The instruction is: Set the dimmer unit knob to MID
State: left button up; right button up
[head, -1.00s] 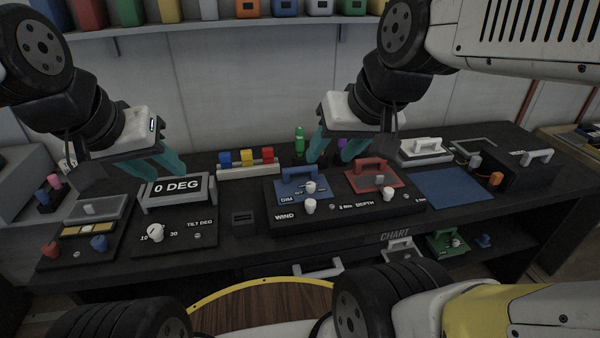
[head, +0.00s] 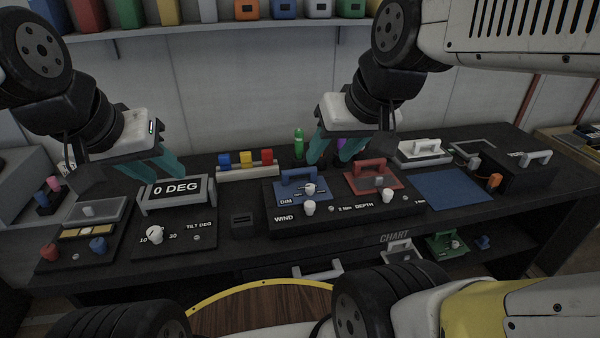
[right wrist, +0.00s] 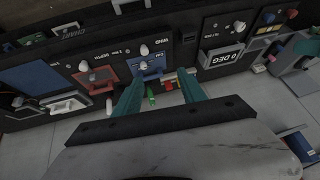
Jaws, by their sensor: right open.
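The blue dimmer unit (head: 303,194), labelled DIM, sits in the black console with a blue handle at its back. Its white knob (head: 310,188) is in front of the handle; I cannot read its setting. In the right wrist view the dimmer unit (right wrist: 148,67) lies just beyond the fingertips. My right gripper (head: 332,158) is open and empty, above and behind the dimmer unit, apart from the knob; it also shows in the right wrist view (right wrist: 158,90). My left gripper (head: 158,175) is behind the 0 DEG display, its fingertips partly hidden.
A red unit (head: 374,181) with a handle sits right of the dimmer unit. The WIND knob (head: 309,208) and DEPTH knob (head: 387,195) are at the front. A green bottle (head: 298,144) stands behind, near my right fingers. Colored blocks (head: 246,160) stand in a rack to the left.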

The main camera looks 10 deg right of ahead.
jog(key=w+f+n+g+h, duration=0.2)
jog(key=w+n, duration=0.3)
jog(key=w, duration=0.1)
jog(key=n+g+h, duration=0.3)
jog(key=n+h, duration=0.2)
jog(key=n, duration=1)
send_near(310, 186)
jog(key=f, duration=0.2)
jog(key=x, duration=0.7)
jog(key=shift+w+d+r, duration=0.2)
jog(key=shift+d+r, duration=0.05)
jog(key=shift+d, duration=0.05)
grip_shut()
